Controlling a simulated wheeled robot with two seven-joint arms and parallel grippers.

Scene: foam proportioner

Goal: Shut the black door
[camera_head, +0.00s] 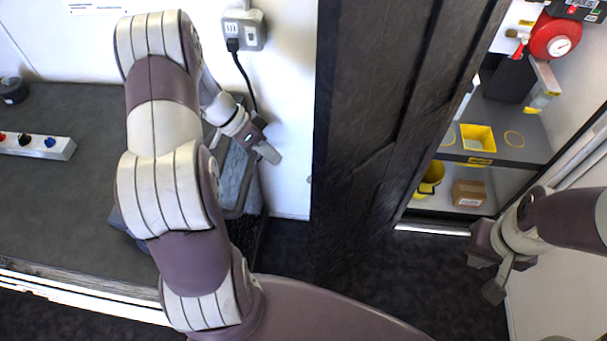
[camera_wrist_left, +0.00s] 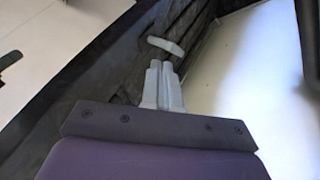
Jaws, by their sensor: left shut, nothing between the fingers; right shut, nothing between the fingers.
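The black door (camera_head: 362,130) is a dark panelled slab in the middle of the head view. It stands open, with the lit space and its shelves visible to its right. My left gripper (camera_head: 268,153) is shut and empty, left of the door in front of the white wall. In the left wrist view its closed fingertips (camera_wrist_left: 162,66) point at a dark surface. A light grey handle-like piece (camera_wrist_left: 166,46) shows just beyond the tips; I cannot tell whether they touch. My right gripper (camera_head: 493,284) is shut and empty at the lower right, right of the door.
A dark worktop (camera_head: 60,190) with a switch strip (camera_head: 35,146) lies at the left. A socket (camera_head: 243,30) with a black cable is on the wall. Shelves (camera_head: 510,150) with yellow containers, a cardboard box (camera_head: 468,193) and a red gauge unit (camera_head: 553,40) stand beyond the opening.

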